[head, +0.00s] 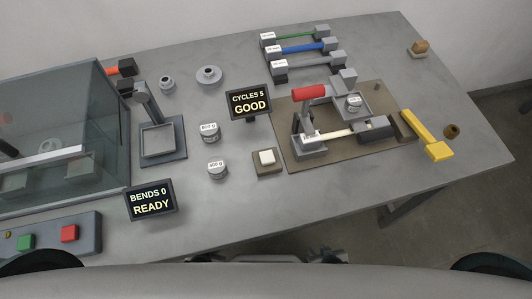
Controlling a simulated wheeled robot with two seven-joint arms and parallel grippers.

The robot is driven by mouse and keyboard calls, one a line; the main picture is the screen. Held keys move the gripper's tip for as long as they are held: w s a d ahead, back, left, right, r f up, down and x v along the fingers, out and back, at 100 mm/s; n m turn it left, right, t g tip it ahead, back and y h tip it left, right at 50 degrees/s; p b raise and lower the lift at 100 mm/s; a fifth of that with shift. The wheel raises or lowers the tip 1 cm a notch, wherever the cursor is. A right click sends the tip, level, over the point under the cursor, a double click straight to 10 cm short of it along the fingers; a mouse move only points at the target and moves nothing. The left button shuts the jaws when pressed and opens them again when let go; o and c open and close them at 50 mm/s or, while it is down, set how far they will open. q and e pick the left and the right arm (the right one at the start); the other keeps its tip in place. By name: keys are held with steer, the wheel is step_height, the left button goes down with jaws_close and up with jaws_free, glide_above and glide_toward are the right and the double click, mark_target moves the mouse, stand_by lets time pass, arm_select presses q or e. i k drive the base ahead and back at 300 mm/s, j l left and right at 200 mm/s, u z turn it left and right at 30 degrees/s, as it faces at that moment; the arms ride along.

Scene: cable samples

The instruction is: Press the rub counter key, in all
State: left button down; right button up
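My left gripper is not seen. Nothing touches the key.
Two labelled weights (216,168) stand left of the key. A second display (150,200) reads "BENDS 0 READY". A glass-walled enclosure (60,130) fills the left. A yellow part (427,135) lies right of the rig. The table front before the key is clear.

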mark_target(267, 157)
steer(key=l+u, duration=0.2)
steer(key=l, duration=0.25)
steer(key=k+l+u, duration=0.2)
steer(key=l, duration=0.25)
steer(key=k+l+u, duration=0.15)
steer(key=l, duration=0.3)
steer(key=i+l, duration=0.05)
